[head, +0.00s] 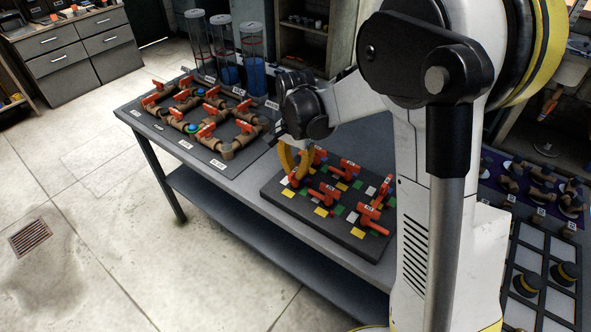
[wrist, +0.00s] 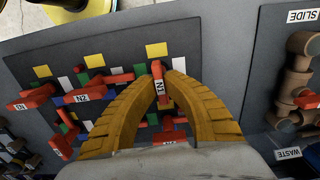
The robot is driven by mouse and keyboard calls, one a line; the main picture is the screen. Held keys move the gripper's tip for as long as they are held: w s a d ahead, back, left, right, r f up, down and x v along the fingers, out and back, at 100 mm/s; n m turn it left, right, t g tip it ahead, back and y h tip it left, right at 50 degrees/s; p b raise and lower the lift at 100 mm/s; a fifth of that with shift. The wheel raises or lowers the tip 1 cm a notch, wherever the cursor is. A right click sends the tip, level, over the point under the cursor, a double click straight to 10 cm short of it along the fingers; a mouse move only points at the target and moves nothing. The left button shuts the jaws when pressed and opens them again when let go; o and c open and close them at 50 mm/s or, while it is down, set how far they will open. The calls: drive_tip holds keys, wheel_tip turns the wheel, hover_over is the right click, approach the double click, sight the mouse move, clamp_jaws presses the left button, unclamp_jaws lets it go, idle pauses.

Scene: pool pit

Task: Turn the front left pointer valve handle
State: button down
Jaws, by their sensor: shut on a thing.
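The valve board (head: 283,204) is a dark panel with coloured squares and several red pointer handles on a table. My gripper (head: 291,173) reaches down over its left end in the head view. In the wrist view, the yellow fingers of my gripper (wrist: 161,72) close on both sides of a labelled red handle, the front left pointer valve handle (wrist: 158,70). Two other labelled red handles, one in the middle (wrist: 84,93) and one farther out (wrist: 35,96), stand in the same row. The fingers hide part of the back row.
A pipe board (head: 168,130) with brown pipes and red handles lies to the left on the same table (head: 245,201). Clear cylinders (head: 251,65) stand behind it. Black knobs (head: 527,284) are on a panel at the right. The floor in front is open.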

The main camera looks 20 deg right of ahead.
drive_tip(key=n, duration=0.4)
drive_tip(key=n+p, duration=0.1)
drive_tip(key=n, duration=0.8)
drive_tip(key=shift+n, duration=2.1)
drive_tip(key=c, duration=1.5)
unclamp_jaws()
